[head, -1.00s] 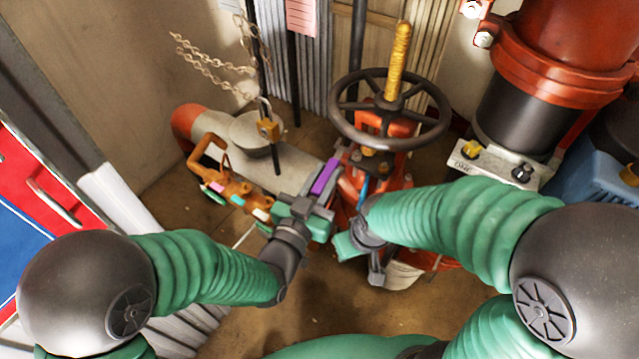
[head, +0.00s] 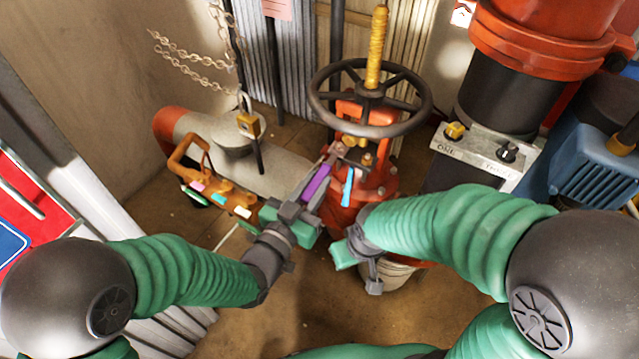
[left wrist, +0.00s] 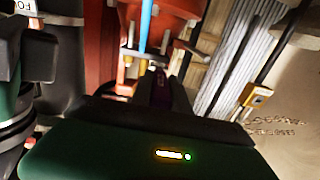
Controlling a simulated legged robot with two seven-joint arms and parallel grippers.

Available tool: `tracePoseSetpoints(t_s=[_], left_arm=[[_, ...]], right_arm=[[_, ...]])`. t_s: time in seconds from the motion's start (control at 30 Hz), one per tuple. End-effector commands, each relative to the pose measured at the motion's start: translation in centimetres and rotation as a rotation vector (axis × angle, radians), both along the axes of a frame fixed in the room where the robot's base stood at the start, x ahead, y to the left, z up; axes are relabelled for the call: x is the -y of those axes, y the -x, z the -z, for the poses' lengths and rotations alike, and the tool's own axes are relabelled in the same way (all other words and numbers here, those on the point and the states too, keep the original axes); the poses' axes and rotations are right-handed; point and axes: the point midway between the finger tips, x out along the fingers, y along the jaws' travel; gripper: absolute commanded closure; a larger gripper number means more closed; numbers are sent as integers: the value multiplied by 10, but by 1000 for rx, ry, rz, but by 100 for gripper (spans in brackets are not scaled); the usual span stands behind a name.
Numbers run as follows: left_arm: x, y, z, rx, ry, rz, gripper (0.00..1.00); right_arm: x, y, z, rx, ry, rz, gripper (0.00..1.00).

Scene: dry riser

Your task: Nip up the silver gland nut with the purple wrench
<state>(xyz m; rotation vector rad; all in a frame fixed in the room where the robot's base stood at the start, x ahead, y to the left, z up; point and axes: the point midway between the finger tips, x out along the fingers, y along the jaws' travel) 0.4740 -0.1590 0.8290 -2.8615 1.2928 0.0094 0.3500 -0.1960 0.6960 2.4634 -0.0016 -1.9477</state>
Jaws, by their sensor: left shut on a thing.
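My left gripper (head: 303,203) is shut on the purple wrench (head: 316,184) in the head view. The wrench slants up and right, with its grey head close to the gland of the red valve (head: 346,213). I cannot tell whether the head touches a nut. In the left wrist view the dark purple wrench (left wrist: 180,98) points at the gland between small fittings. The silver gland nut is too small to make out surely. A light blue bar (head: 348,186) stands beside the wrench. My right gripper (head: 348,252) is below it; its fingers are unclear.
A black handwheel (head: 320,101) with a yellow stem (head: 377,48) sits above the gland. A brass padlock (head: 248,125) hangs on a chain. A blue machine (head: 590,160) stands right.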

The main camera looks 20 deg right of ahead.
Motion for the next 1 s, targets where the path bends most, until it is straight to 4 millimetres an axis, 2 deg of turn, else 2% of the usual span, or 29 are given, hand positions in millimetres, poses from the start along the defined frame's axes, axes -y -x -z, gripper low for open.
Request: tracePoseSetpoints(t_s=[0.03,0.17,1.0], left_arm=[[-2,-4,-5,7,7,12,100],[-4,-9,-7,11,9,59,100],[-21,-38,-8,12,11,353,100]], right_arm=[[0,0,-3,0,0,0,64],[0,0,-7,0,0,0,64],[0,0,-27,0,0,0,64]])
